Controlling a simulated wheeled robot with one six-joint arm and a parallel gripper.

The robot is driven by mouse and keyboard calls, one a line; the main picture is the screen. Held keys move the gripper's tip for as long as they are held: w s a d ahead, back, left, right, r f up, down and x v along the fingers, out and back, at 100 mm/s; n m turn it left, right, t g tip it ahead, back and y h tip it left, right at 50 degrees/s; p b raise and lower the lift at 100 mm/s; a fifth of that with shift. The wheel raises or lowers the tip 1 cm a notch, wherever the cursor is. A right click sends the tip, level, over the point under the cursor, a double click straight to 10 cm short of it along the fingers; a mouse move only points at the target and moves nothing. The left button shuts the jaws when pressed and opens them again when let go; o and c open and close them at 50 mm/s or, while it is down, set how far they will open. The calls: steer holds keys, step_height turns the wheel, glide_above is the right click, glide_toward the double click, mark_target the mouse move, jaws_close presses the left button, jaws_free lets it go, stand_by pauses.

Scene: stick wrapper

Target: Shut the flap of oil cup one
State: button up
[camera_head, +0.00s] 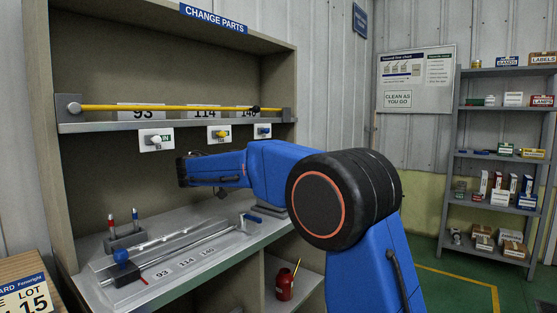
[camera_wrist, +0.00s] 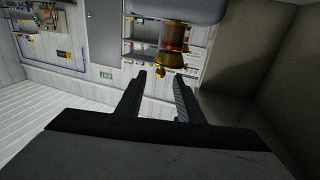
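In the wrist view a brass oil cup (camera_wrist: 173,38) with an amber-red middle shows at the top, against a grey rounded body (camera_wrist: 178,8). A small brass knob or flap (camera_wrist: 160,71) sticks out at its lower left. My gripper (camera_wrist: 161,75) is open, its two dark fingers apart. The brass knob appears in the gap between the fingertips; I cannot tell whether it is between them or beyond them. No contact shows. Which oil cup this is cannot be read. In the head view no oil cup is clear, and my arm's dark end is over the bench.
A grey cabinet holds a yellow rod (camera_head: 185,108) on a shelf (camera_head: 100,125) above my arm. Below, a bench holds a tray with rods (camera_head: 175,245) and a small stand with red and blue pens (camera_head: 124,232). A red can (camera_head: 284,285) stands lower down. A stocked rack (camera_head: 500,150) is at right.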

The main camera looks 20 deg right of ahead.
steer(key=v, duration=0.8)
steer(key=shift+a, duration=0.25)
steer(key=shift+s, duration=0.1)
steer(key=s+d+f+n+g+y, duration=0.2)
steer(key=s+d+f+n+y, duration=0.3)
steer(key=s+d, duration=0.45)
steer(key=s+d+f+n+g+y, duration=0.1)
steer(key=s+d+f+n+y, duration=0.15)
steer(key=s+d+f, duration=0.6)
steer(key=s+a+f+n+y, duration=0.1)
steer(key=s+f+n+y, duration=0.1)
steer(key=s+f, duration=0.4)
steer(key=s+a+f+n+y, duration=0.1)
steer(key=s+f+y, duration=0.3)
steer(key=s, duration=0.9)
steer(key=s+a+f+n+t+y, duration=0.1)
steer(key=s+f+n+y, duration=0.2)
steer(key=s+f, duration=0.6)
steer(key=shift+s+a+f, duration=0.25)
steer(key=shift+a, duration=0.05)
steer(key=shift+n+y, duration=0.25)
